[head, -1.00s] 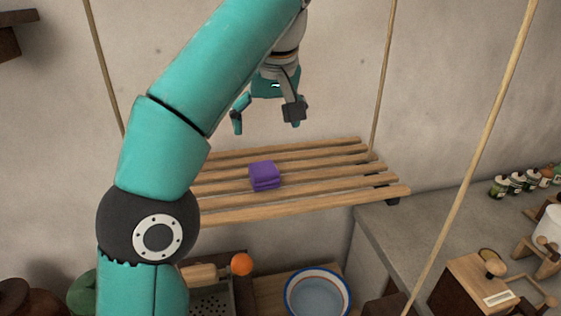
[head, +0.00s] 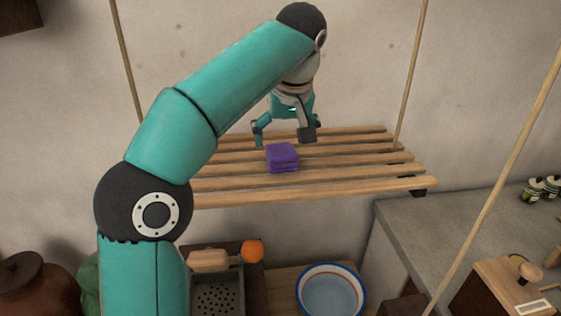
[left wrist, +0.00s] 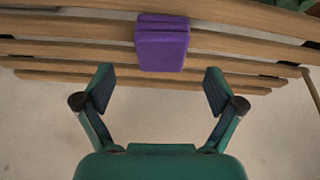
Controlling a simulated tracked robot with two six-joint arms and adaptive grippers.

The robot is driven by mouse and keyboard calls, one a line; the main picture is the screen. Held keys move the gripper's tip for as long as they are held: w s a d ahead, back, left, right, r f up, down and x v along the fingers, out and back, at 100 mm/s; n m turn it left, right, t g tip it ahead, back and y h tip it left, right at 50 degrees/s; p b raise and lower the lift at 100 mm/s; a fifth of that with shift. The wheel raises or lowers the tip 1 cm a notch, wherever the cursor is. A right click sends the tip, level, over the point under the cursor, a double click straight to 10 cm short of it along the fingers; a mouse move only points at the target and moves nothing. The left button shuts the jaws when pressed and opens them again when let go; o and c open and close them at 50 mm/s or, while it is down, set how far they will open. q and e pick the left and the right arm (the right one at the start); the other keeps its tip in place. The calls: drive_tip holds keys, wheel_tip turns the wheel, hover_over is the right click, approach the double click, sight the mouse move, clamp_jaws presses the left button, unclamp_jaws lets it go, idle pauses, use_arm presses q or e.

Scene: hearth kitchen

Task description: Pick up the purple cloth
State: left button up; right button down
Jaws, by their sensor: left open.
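The purple cloth (head: 282,158) is a small folded stack lying on the hanging slatted wooden rack (head: 350,186). In the left wrist view the cloth (left wrist: 162,44) lies ahead of the fingertips, centred between them sideways. My left gripper (head: 284,137) is open and empty, pointing down just above and behind the cloth. Its two spread fingers also show in the left wrist view (left wrist: 158,84). The fingers are apart from the cloth. My right gripper is not in view.
Cords (head: 408,75) hold the rack in front of the wall. Below are a white bowl with a blue and red rim (head: 331,292), an orange ball-shaped thing (head: 253,251) and a brown pot (head: 38,291). A grey counter (head: 440,225) is at the right.

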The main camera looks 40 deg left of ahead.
sight(282, 149)
use_arm(q)
drive_tip(key=shift+b+x, duration=0.35)
drive_tip(key=shift+x, duration=2.35)
drive_tip(key=shift+r, duration=0.1)
drive_tip(key=c, duration=1.1)
